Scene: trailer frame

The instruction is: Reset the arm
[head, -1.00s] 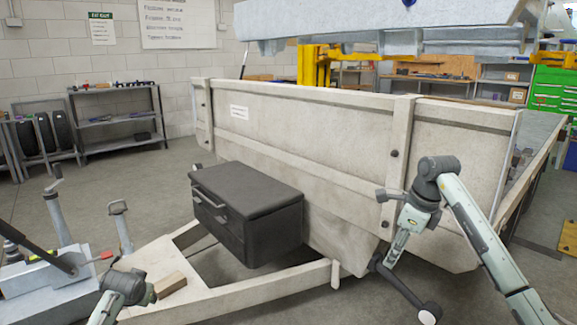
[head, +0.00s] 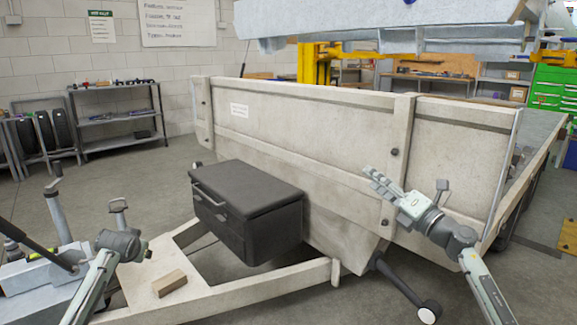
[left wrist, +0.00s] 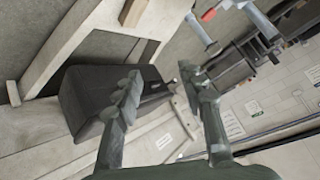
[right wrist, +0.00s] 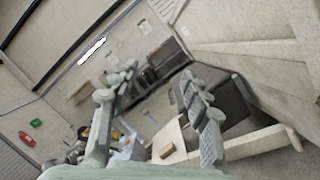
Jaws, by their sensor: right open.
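My right arm comes in from the lower right in the head view. Its gripper (head: 376,181) points up and left in front of the trailer's pale front wall. Its fingers stand apart and empty in the right wrist view (right wrist: 160,98). My left arm (head: 112,250) reaches in from the lower left, over the trailer drawbar. Its fingertips are hard to make out in the head view. In the left wrist view, the left gripper (left wrist: 160,88) has its fingers spread with nothing held between them.
A black toolbox (head: 245,210) sits on the pale trailer frame (head: 265,292) between the arms. A wooden block (head: 169,282) lies on the frame near my left arm. The trailer wall (head: 300,140) stands behind. A jockey wheel (head: 428,312) is below my right arm.

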